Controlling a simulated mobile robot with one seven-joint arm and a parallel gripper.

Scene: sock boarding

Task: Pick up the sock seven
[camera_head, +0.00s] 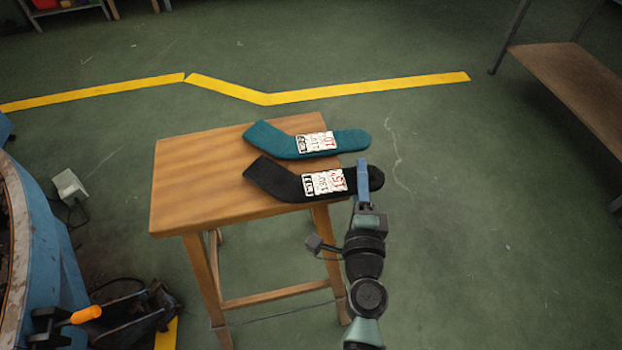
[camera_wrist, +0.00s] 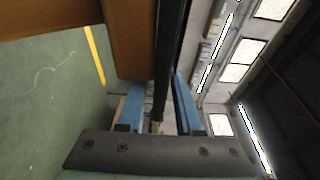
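Two socks lie flat, side by side, on a small wooden table (camera_head: 190,190). The teal sock (camera_head: 350,140) is farther back, and the black sock (camera_head: 275,180) is nearer. Each carries a white printed label; I cannot read a seven on either. My gripper (camera_head: 363,172) is at the black sock's toe, which overhangs the table's right edge. In the wrist view the black sock (camera_wrist: 170,55) shows edge-on, reaching between the two blue fingers of my gripper (camera_wrist: 158,100). A narrow gap shows beside the right finger, so the gripper looks open around the toe.
The table edge (camera_wrist: 130,45) is close to the left finger in the wrist view. A brown bench (camera_head: 575,85) stands at the right. A blue round machine (camera_head: 50,260) is at the left. Green floor with a yellow line (camera_head: 370,87) is clear behind the table.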

